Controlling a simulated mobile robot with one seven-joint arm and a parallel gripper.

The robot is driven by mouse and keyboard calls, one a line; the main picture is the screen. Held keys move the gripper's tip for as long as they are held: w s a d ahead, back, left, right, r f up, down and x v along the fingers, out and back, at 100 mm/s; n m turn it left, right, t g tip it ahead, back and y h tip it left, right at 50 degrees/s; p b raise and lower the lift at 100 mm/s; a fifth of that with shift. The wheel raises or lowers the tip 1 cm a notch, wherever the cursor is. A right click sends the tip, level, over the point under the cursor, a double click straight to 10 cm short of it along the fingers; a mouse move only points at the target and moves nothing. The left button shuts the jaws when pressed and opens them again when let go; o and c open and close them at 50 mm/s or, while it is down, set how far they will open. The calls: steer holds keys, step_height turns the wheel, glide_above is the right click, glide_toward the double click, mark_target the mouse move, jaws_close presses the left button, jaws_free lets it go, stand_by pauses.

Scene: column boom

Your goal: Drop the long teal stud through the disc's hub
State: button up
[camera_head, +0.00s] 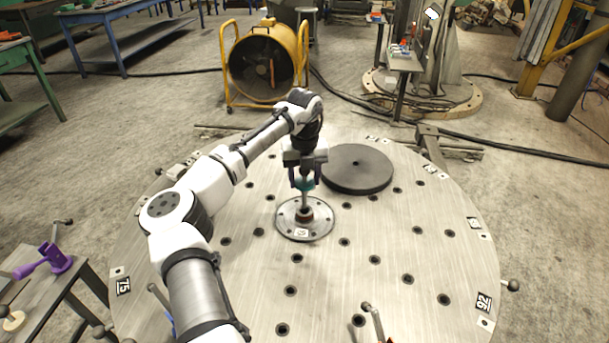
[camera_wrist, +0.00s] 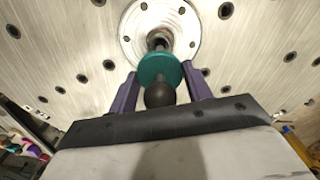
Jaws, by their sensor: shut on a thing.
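The teal stud (camera_wrist: 160,68) has a teal collar and a dark ball at its near end in the wrist view. My gripper (camera_wrist: 161,82) has its purple fingers on either side of it, shut on it. In the head view my gripper (camera_head: 304,183) holds the stud upright, with its grey shank (camera_head: 304,198) pointing down over the disc's middle. The round metal disc (camera_head: 322,228) lies flat on the table, with a raised dark and reddish hub (camera_head: 304,216) at its centre. The shank's lower end meets the hub in the picture; I cannot tell whether it is inside the bore.
The round steel table (camera_head: 420,235) has many holes. A dark round plate (camera_head: 358,165) lies just behind and right of the disc. Clamp handles stand at the table's front edge. A side table at left holds a purple object (camera_head: 45,262). The table's right side is largely clear.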

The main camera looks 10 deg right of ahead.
mark_target(305, 195)
steer(key=shift+f+b, duration=0.4)
steer(key=shift+f, duration=4)
stand_by(3.6)
